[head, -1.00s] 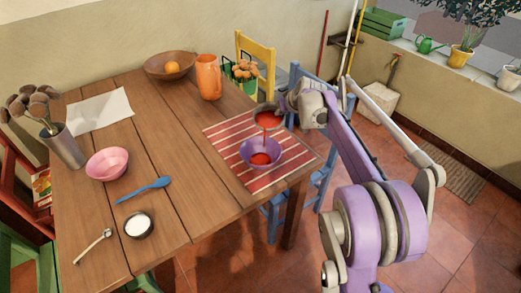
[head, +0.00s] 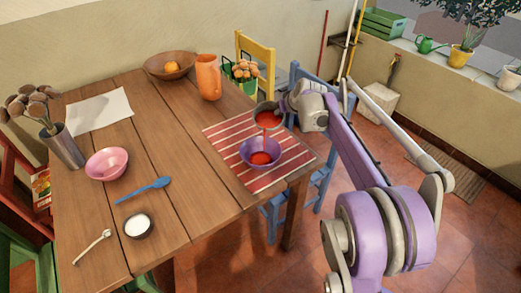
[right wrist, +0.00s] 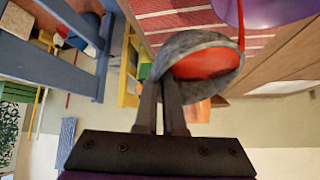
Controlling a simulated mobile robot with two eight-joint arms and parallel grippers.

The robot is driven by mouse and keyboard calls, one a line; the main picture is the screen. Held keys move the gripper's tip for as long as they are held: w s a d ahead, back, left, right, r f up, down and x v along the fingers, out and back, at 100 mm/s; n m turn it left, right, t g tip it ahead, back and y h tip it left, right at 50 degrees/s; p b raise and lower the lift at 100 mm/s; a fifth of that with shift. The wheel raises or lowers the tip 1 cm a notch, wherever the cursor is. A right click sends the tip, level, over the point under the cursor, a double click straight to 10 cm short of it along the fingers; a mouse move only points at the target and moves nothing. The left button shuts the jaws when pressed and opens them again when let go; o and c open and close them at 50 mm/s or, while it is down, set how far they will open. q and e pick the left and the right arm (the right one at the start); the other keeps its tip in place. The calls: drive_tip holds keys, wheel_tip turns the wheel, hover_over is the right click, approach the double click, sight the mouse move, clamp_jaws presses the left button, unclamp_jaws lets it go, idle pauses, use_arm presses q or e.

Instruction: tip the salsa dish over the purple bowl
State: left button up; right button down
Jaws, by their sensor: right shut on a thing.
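The salsa dish (head: 268,116) is a small grey stone-like dish, tilted above the purple bowl, with a thin red stream falling from its lip. The purple bowl (head: 246,152) stands on a red-striped placemat and has red salsa in it. My right gripper (head: 284,104) is shut on the dish's rim. In the right wrist view the two fingers (right wrist: 162,105) pinch the dish (right wrist: 180,55), which still holds red salsa, and the purple bowl (right wrist: 280,10) shows at the top edge. My left gripper is not in view.
The striped placemat (head: 222,135) lies at the table's right corner. An orange pitcher (head: 208,78) and a wooden bowl (head: 156,73) stand behind. A pink bowl (head: 106,165), blue spoon (head: 142,191) and small dark bowl (head: 148,232) are left. A blue chair (head: 318,180) is close right.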

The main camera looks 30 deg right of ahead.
drive_tip(key=shift+s+a+r, duration=0.25)
drive_tip(key=shift+r, duration=0.2)
idle(0.6)
drive_tip(key=w+d+f+g+y+p, duration=0.1)
drive_tip(key=w+d+f+p, duration=0.1)
drive_tip(key=w+d+f+m+g+y+p, duration=0.1)
drive_tip(key=f+g+p, duration=0.1)
drive_tip(key=shift+w+d+f+y+p, duration=0.2)
drive_tip(key=shift+w+d+y+p, duration=0.15)
drive_tip(key=shift+w+y+p, duration=0.05)
drive_tip(key=shift+d+f, duration=0.1)
drive_tip(key=shift+f, duration=0.1)
idle(0.7)
